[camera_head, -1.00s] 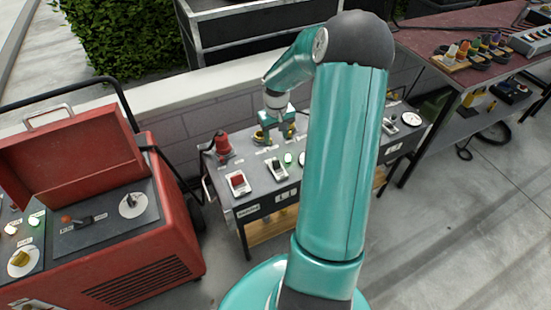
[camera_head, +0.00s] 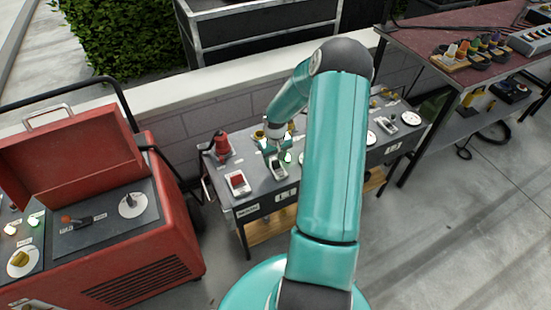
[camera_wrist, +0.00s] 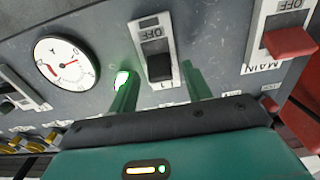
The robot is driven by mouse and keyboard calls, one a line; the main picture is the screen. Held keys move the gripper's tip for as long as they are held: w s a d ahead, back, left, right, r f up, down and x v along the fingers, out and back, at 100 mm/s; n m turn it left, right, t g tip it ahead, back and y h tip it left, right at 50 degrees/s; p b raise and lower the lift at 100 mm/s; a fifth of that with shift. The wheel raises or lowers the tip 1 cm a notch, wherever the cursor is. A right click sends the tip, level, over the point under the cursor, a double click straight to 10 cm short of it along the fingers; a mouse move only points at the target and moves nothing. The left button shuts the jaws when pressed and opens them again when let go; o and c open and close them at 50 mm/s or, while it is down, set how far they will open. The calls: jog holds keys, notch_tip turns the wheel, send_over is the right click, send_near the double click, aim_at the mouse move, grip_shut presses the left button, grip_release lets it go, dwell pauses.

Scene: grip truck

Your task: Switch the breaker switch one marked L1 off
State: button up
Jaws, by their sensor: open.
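The breaker switch (camera_wrist: 149,30) has a light plate with an OFF mark at its top in the wrist view and a black lever (camera_wrist: 159,68) lower down, away from that mark. A label under it is partly hidden; only a "1" reads. My gripper (camera_wrist: 160,72) is open, with one finger on each side of the lever. I cannot tell whether a finger touches it. In the head view my gripper (camera_head: 277,149) is just above this switch (camera_head: 279,170), covering part of it.
A red MAIN switch (camera_wrist: 290,40) sits to the right in the wrist view. A lit green lamp (camera_wrist: 122,79) is close to the left finger, with a round gauge (camera_wrist: 64,64) beyond. A red machine (camera_head: 110,210) stands left of the panel table (camera_head: 250,200).

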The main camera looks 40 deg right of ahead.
jog(key=shift+c, duration=0.4)
jog(key=c, duration=0.9)
